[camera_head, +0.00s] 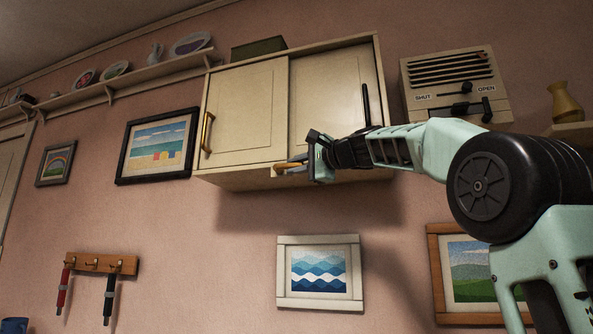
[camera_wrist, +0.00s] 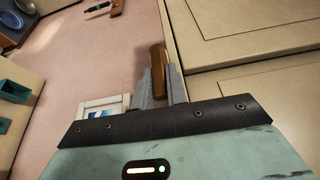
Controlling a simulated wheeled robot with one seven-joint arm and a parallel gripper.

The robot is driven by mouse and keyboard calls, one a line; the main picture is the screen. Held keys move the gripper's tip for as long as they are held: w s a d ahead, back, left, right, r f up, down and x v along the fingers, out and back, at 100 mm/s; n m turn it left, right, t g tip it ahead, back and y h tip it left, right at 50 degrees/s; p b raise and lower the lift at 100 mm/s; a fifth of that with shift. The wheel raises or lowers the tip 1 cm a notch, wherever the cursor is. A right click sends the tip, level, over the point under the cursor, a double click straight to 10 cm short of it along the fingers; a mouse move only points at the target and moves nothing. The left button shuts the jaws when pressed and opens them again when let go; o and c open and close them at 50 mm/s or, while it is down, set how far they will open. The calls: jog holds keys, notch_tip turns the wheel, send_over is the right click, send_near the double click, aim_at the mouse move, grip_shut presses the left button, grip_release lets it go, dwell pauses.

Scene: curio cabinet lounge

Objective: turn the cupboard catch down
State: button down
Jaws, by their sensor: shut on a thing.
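The pale cream cupboard (camera_head: 243,115) hangs on the wall in the head view, with two doors that look closed. The cupboard catch (camera_head: 287,165), a small brown-gold lever, is at the lower edge near where the doors meet and lies roughly level there. My gripper (camera_head: 308,163) reaches it from the right and hides its right part. In the wrist view the brown catch (camera_wrist: 157,57) stands between the two grey fingers of my gripper (camera_wrist: 162,84), which are shut on it. The cupboard front (camera_wrist: 245,45) is close beside the fingers on the right.
A brass handle (camera_head: 207,132) is on the left door. A vent panel (camera_head: 455,85) with black sliders marked SHUT and OPEN is right of the cupboard, behind my arm. A wave picture (camera_head: 319,272) hangs below.

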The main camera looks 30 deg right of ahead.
jog(key=c, duration=1.4)
grip_release()
jog(key=b+v, duration=0.2)
jog(key=v, duration=1.5)
jog(key=shift+s+b, duration=0.2)
jog(key=shift+b, duration=0.1)
